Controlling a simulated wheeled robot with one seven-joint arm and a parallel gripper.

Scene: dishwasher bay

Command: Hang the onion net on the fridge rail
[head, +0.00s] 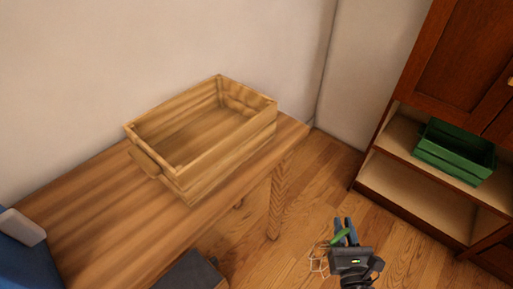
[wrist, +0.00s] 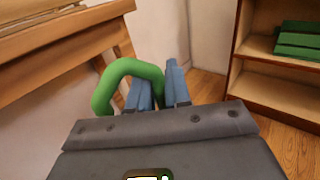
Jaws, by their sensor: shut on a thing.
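My gripper (head: 345,226) is low over the floor, right of the wooden table, with its blue fingers shut on a green loop. The loop looks like the handle of the onion net (head: 338,237), and thin pale strings hang at its left. In the wrist view the green loop of the net (wrist: 103,92) curves out to the left of the fingers (wrist: 158,88). The net's lower part is hidden there, and I cannot see any onions. No fridge or rail shows in either view.
An empty wooden crate (head: 188,180) stands on the wooden table (head: 95,222) at left. A brown cabinet (head: 425,205) with open shelves stands at right, holding a green crate (head: 453,164). A dark box (head: 190,272) is by the table's front. Floor between table and cabinet is clear.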

